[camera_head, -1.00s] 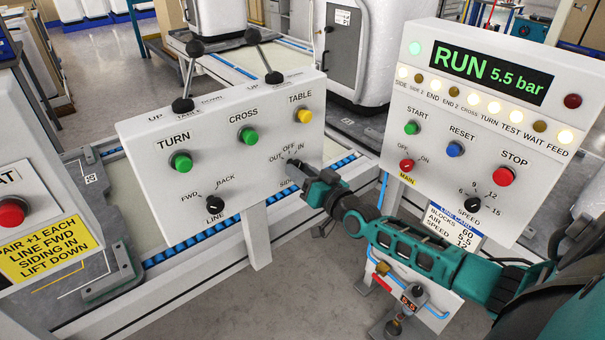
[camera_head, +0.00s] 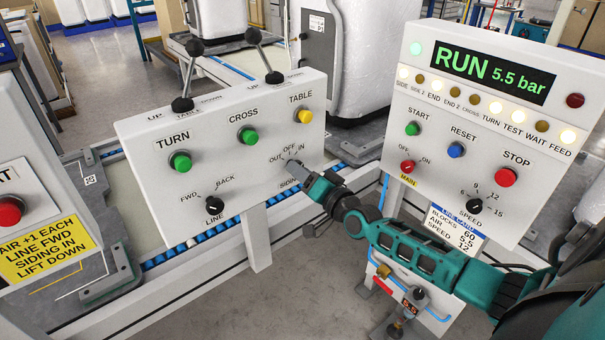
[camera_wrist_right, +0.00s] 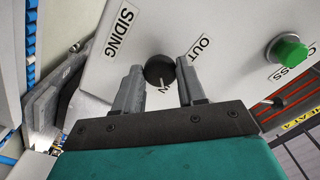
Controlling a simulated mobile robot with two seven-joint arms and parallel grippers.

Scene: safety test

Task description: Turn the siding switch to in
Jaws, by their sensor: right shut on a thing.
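The siding switch is a small black knob (camera_wrist_right: 158,70) on the white control panel (camera_head: 150,140), with OUT, OFF and IN marked around it. My right gripper (camera_head: 297,170) reaches it from the lower right and hides most of it in the head view. In the right wrist view its two grey fingers (camera_wrist_right: 160,85) stand on either side of the knob, shut on it. The OFF label is hidden there. My left gripper is in neither view.
Green TURN (camera_head: 180,161) and CROSS (camera_head: 247,136) buttons, a yellow TABLE button (camera_head: 305,117) and the black LINE knob (camera_head: 215,205) share the panel. Two levers (camera_head: 266,60) rise from its top. A second panel (camera_head: 480,150) at right reads RUN 5.5 bar.

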